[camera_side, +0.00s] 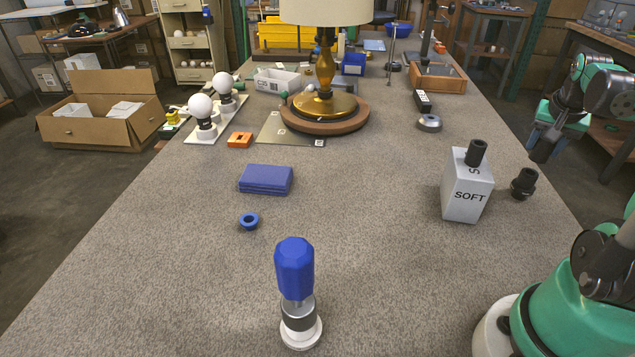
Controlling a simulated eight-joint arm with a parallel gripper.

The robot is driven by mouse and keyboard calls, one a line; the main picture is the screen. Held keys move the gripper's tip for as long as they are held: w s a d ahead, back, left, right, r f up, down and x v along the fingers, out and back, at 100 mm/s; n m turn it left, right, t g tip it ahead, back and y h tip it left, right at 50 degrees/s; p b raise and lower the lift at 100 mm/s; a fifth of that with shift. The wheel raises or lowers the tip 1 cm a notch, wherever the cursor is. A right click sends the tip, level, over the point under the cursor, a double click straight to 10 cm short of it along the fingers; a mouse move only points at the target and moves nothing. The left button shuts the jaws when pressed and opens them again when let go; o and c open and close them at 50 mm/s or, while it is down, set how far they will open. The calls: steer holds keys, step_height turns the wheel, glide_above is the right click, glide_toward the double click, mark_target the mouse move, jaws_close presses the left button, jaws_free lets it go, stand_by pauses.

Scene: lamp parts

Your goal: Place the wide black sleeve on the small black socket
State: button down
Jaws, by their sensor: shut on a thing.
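My gripper (543,147) is at the right, above the table's right edge, with its dark jaws pointing down and left. It is shut on a dark thing that I cannot tell apart from the jaws; it may be the wide black sleeve. A small black stepped part (523,183), narrow on top and wider below, stands on the table below and left of my gripper, apart from it. It looks like the small black socket. A black tube (477,152) stands upright on a white box marked SOFT (468,192). I cannot tell for sure which is the sleeve.
A blue-handled tool (295,270) stands upright at the front. A blue ring (249,221) and a blue block (265,179) lie left of centre. A lamp (325,80) on a round wooden base and two white bulbs (200,105) stand farther back. The middle of the table is clear.

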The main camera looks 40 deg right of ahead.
mark_target(539, 157)
steer(key=shift+f, duration=1.15)
steer(key=shift+f, duration=0.25)
steer(key=shift+f, duration=0.15)
steer(key=shift+c, duration=2.1)
jaws_free()
